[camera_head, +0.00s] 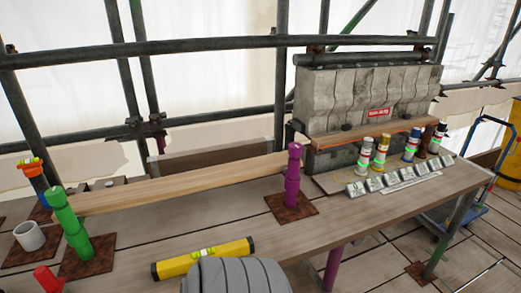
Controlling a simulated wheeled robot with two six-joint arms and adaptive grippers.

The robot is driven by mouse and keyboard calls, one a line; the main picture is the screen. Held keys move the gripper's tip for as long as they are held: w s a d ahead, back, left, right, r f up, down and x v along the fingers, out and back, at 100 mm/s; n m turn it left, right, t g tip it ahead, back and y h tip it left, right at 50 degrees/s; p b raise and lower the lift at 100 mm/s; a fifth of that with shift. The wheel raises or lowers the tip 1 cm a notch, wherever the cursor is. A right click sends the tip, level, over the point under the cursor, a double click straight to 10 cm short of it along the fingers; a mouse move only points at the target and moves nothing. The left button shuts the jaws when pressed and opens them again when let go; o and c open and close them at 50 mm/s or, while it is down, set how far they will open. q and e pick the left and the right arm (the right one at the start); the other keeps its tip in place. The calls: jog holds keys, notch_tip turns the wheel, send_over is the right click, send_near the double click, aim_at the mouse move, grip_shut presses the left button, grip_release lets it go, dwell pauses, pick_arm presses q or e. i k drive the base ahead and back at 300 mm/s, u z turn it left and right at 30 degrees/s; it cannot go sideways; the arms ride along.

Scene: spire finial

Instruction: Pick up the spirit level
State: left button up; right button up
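The yellow spirit level (203,258) lies on the wooden planks at the bottom centre of the head view, slanting up slightly to the right. Its ends are black and a greenish vial shows near its middle. A grey ribbed, rounded shape (236,277) rises from the bottom edge just in front of it and overlaps its lower edge; I cannot tell what it is. Neither of my grippers shows in this view, and nothing is seen holding the level.
A green post (70,225) and a purple post (292,178) stand on rusty plates behind the level. A long board (185,185) runs between them. A grey cup (30,236) and a red object (47,279) are at left. Several cans and grey blocks (385,182) stand at right.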

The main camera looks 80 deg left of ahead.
aim_at(174, 267)
jog(key=i, duration=0.35)
jog(key=u, duration=3.4)
